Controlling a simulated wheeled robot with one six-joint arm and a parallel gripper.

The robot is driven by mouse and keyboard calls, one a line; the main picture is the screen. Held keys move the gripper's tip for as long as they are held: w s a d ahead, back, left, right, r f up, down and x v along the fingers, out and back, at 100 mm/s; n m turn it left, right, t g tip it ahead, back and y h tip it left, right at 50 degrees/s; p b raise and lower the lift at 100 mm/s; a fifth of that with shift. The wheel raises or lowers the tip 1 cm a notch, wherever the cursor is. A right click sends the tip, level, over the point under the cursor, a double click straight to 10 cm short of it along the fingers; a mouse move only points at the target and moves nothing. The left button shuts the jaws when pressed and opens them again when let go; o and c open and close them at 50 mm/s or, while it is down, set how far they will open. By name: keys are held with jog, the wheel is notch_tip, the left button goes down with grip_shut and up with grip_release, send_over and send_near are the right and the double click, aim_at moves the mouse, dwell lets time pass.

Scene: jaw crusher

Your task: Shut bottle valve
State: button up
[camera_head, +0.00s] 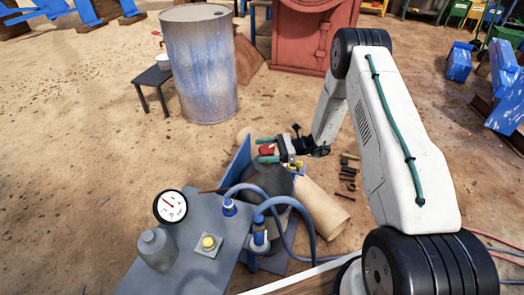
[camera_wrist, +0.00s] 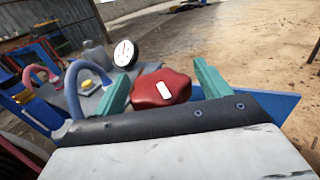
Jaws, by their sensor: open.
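The bottle valve is a red lobed knob with a white mark (camera_wrist: 161,88). It lies between the two teal fingers of my gripper (camera_wrist: 163,84) in the wrist view. The fingers stand apart, with a gap visible beside the knob on the right. In the head view the red valve (camera_head: 266,149) shows at the fingertips of my gripper (camera_head: 265,150). A dark rounded bottle (camera_head: 270,180) is below it, partly hidden by the blue panel and hoses. I cannot tell whether a finger touches the knob.
A grey table (camera_head: 190,245) with a gauge (camera_head: 171,206), a yellow button (camera_head: 208,242) and a grey container (camera_head: 157,248) stands at the left. Blue hoses (camera_head: 290,203) loop close to the bottle. A blue-white drum (camera_head: 200,65) stands behind. Small dark parts lie on the ground at right.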

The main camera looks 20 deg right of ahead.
jog(key=shift+a, duration=0.5)
jog(key=c, duration=1)
jog(key=shift+o, duration=0.2)
jog(key=shift+t, duration=0.3)
jog(key=m+t+h, duration=0.1)
jog(key=t, duration=0.1)
jog(key=m+t+h, duration=0.1)
jog(key=m+t, duration=0.2)
jog(key=t, duration=0.1)
jog(key=shift+w+d+m+h, duration=0.1)
jog(key=shift+w+m+h, duration=0.2)
jog(key=shift+h, duration=0.1)
jog(key=shift+w+d+m+t+h, duration=0.1)
jog(key=shift+w+m+t+h, duration=0.05)
jog(key=shift+m+t+h, duration=0.95)
jog(key=shift+w+d+m+t+h, duration=0.1)
jog(key=shift+w+m+t+h, duration=0.05)
jog(key=shift+m+t+h, duration=0.95)
jog(key=shift+t, duration=0.3)
